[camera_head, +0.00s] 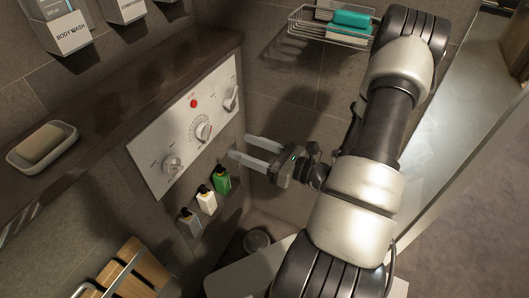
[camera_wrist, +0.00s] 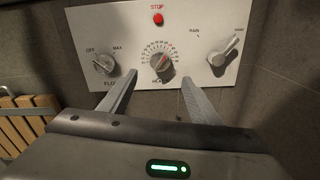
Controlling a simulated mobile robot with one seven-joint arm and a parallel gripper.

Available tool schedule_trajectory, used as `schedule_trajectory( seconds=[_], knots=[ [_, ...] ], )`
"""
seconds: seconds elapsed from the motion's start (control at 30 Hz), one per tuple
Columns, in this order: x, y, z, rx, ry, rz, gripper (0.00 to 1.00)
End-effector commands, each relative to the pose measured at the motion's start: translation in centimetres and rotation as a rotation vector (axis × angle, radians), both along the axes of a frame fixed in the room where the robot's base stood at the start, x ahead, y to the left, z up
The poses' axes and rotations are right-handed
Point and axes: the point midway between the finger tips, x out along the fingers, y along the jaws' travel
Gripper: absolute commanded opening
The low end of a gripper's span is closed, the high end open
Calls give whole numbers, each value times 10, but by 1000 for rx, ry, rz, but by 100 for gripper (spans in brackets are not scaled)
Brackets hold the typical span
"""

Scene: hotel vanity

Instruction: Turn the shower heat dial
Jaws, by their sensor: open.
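The shower heat dial (camera_head: 203,132) is the middle knob on a white control panel (camera_head: 150,147) on the wall, with a ring of marks around it. In the wrist view the heat dial (camera_wrist: 162,66) sits ahead, framed between my fingers; its label below is partly legible. My gripper (camera_head: 241,149) is open and empty, to the right of the panel in the head view. In the wrist view its two fingers (camera_wrist: 158,98) reach toward the panel on either side of the dial, apart from it as far as I can tell.
The panel also has a flow knob (camera_wrist: 104,63), a red stop button (camera_wrist: 158,19) and a rain lever (camera_wrist: 225,50). Small bottles (camera_head: 206,199) stand below the panel. A soap dish (camera_head: 17,160) sits on the ledge. A wire rack (camera_head: 310,27) hangs at the back.

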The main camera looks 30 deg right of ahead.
Motion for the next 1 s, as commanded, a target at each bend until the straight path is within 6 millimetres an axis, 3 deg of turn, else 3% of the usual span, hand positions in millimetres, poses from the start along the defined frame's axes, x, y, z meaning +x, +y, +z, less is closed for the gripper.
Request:
schedule_trajectory(
  seconds=[0.13,0.33,1.0],
  knots=[
    [-24,-18,0,0,1,-4,57],
    [-41,-30,0,0,0,0,57],
    [-46,-26,4,-27,-9,39,57]
  ],
)
